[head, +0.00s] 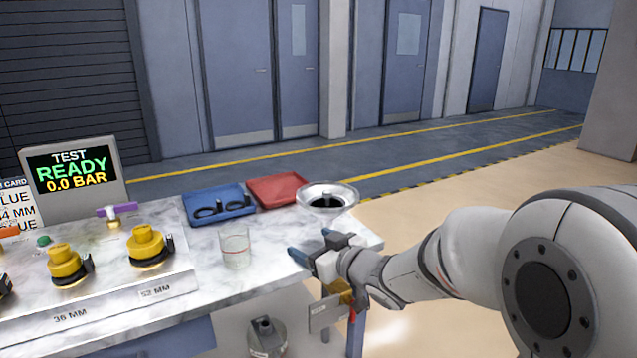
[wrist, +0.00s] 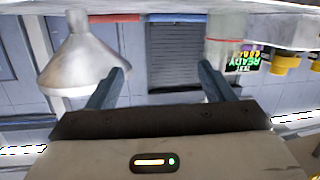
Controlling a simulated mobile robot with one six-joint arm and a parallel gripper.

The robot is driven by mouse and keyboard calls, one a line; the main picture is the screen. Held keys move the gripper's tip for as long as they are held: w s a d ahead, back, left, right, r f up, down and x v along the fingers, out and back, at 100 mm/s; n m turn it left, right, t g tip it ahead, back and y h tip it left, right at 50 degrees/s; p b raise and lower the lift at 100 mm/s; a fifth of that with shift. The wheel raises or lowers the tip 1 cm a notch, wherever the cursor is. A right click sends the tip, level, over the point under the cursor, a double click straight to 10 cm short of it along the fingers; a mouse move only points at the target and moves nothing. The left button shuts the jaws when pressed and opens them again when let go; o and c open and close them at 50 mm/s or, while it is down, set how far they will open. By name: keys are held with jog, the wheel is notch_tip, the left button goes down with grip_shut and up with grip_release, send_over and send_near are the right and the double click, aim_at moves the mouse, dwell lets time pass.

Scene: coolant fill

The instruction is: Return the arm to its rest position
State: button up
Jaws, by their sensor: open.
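My arm reaches in from the right in the head view, with my gripper (head: 311,244) at the right end of the marble-topped bench (head: 205,268). In the wrist view my gripper (wrist: 163,80) has its two dark fingers spread with nothing between them. A metal funnel (head: 327,192) stands just behind the gripper in the head view; it shows at the left of the wrist view (wrist: 85,62), apart from the fingers. A clear beaker (head: 235,248) stands to the left of the gripper in the head view, also apart from it.
A blue tray (head: 226,201) with dark ring-shaped parts and a red tray (head: 277,187) lie at the back. Yellow-topped caps (head: 145,242) sit on a labelled stand at left. A display (head: 72,175) reads "TEST READY 0.0 BAR". A metal container (head: 267,338) stands below the bench.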

jog(key=s+d+r+m+g+h+p, duration=0.1)
jog(key=s+d+r+m+h+p, duration=0.3)
jog(key=d, duration=0.4)
jog(key=s+d+r+m+g+h+p, duration=0.1)
jog(key=s+d+r+m+h+p, duration=0.2)
jog(key=d+h+p, duration=0.4)
jog(key=s+d+r+m+g+p, duration=0.1)
jog(key=s+g+p, duration=0.1)
jog(key=s, duration=0.7)
jog(key=s+d+r+m+g+p, duration=0.1)
jog(key=s+d+r+g+p, duration=0.1)
jog(key=s+g, duration=0.3)
jog(key=s, duration=0.4)
jog(key=shift+s+y, duration=0.25)
jog(key=shift+y, duration=0.05)
